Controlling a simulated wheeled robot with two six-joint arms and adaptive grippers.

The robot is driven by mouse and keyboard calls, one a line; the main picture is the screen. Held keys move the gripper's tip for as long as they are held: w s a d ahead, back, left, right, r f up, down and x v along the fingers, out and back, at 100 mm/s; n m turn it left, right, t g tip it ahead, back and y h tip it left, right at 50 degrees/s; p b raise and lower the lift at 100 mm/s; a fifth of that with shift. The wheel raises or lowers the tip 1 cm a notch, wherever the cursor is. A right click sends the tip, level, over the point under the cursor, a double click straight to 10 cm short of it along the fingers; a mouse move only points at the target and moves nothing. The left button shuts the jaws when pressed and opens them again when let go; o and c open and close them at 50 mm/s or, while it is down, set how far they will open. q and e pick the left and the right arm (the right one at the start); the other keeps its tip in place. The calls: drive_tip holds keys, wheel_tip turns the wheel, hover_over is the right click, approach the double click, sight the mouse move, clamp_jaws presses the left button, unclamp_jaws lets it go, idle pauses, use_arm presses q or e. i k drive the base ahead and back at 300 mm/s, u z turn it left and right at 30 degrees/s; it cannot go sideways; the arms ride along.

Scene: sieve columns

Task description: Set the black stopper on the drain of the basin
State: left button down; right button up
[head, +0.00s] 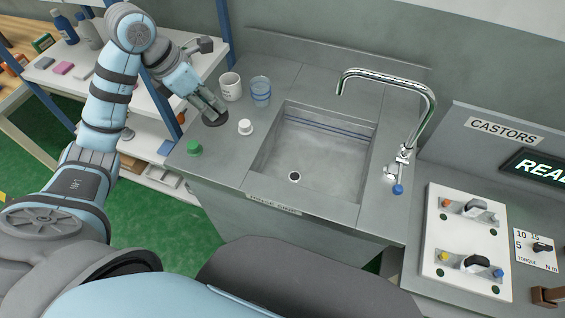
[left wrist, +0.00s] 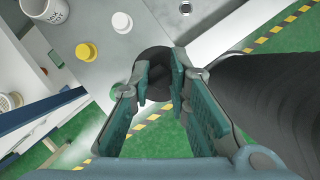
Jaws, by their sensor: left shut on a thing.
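My left gripper (head: 217,113) is shut on the black stopper (head: 215,121), over the left part of the grey counter. The stopper also shows between the fingertips in the left wrist view (left wrist: 154,60). It looks larger there than the other stoppers; I cannot tell for sure how far it is above the counter. The basin (head: 325,150) is to the right of the gripper and is empty. Its drain (head: 294,176) is a small dark-centred ring on the floor of the basin, uncovered. The drain shows at the top of the left wrist view (left wrist: 186,8). My right gripper is not in view.
A white stopper (head: 246,127) and a green stopper (head: 194,148) stand near my gripper; a yellow one (left wrist: 85,51) shows in the wrist view. A white mug (head: 230,88) and a blue glass (head: 260,92) stand behind. A tall faucet (head: 430,110) arches over the basin's right side.

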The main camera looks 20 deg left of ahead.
sight(295, 177)
drive_tip(key=k, duration=0.95)
drive_tip(key=u, duration=1.15)
drive_tip(key=i, duration=0.8)
drive_tip(key=z, duration=2.35)
